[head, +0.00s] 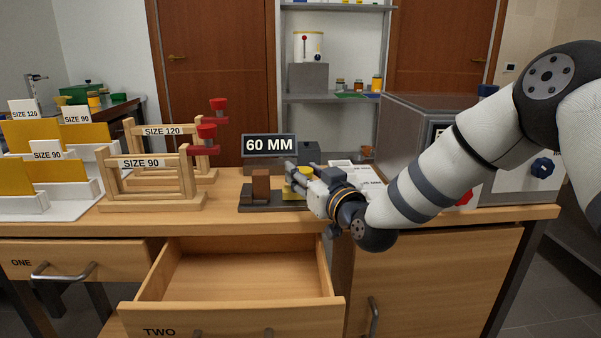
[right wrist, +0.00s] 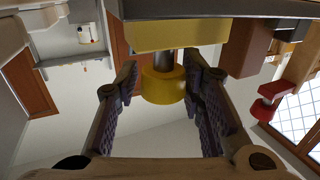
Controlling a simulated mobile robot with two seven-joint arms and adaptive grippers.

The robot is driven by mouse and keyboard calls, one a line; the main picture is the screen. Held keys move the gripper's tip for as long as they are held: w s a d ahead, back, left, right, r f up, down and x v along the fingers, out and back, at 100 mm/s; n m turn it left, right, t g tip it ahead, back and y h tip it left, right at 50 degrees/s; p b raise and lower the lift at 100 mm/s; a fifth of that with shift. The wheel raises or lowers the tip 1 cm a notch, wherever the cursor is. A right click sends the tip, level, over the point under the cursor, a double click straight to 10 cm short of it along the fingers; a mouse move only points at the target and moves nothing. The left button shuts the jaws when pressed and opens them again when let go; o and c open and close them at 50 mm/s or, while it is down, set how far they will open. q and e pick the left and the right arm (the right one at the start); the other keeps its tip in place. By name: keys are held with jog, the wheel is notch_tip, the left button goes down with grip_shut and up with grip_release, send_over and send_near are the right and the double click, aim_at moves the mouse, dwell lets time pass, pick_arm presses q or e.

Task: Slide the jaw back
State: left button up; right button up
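A vise-like device with a dark base (head: 262,208) stands on the bench in front of a sign reading 60 MM (head: 269,146). A brown block (head: 261,186) stands at its left; it also shows in the right wrist view (right wrist: 245,50). A yellow jaw part (head: 300,184) is at its right, partly hidden by my right gripper (head: 296,172). In the right wrist view, a yellow round knob (right wrist: 163,86) on a dark stem sits between the open fingers of my right gripper (right wrist: 161,84); the left finger is apart from it, and contact on the right is unclear. My left gripper is not in view.
Wooden frames labelled SIZE 90 (head: 150,186) and SIZE 120 (head: 165,146) stand left of the device, with red-topped parts. Drawer TWO (head: 240,307) is pulled open below. A grey cabinet (head: 425,115) stands to the right on the bench.

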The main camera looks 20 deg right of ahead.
jog(key=shift+d, duration=0.15)
jog(key=s+d, duration=0.1)
jog(key=s, duration=1.1)
jog(key=shift+d, duration=0.15)
